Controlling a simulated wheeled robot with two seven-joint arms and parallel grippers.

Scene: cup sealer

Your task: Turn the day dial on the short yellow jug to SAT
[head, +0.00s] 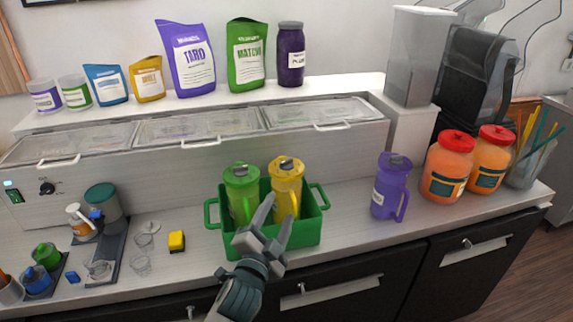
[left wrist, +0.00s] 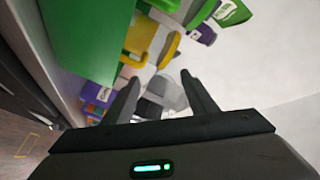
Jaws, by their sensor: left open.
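The yellow jug (head: 286,190) stands in a green bin (head: 309,230) beside a green jug (head: 241,190), both upright with dark dials on their lids. The day letters are too small to read. My left gripper (head: 268,212) is open in front of the bin, its fingers reaching up toward the yellow jug and overlapping its lower part in the head view. I cannot tell whether they touch. In the left wrist view, the open gripper (left wrist: 160,85) has nothing between its fingers, and the yellow jug (left wrist: 138,40) and green bin (left wrist: 80,45) show beyond it. My right gripper is not in view.
A purple jug (head: 391,187) stands right of the bin, near orange jars (head: 446,166) with red lids. A lidded counter unit (head: 200,140) is behind. Counter between bin and purple jug is clear.

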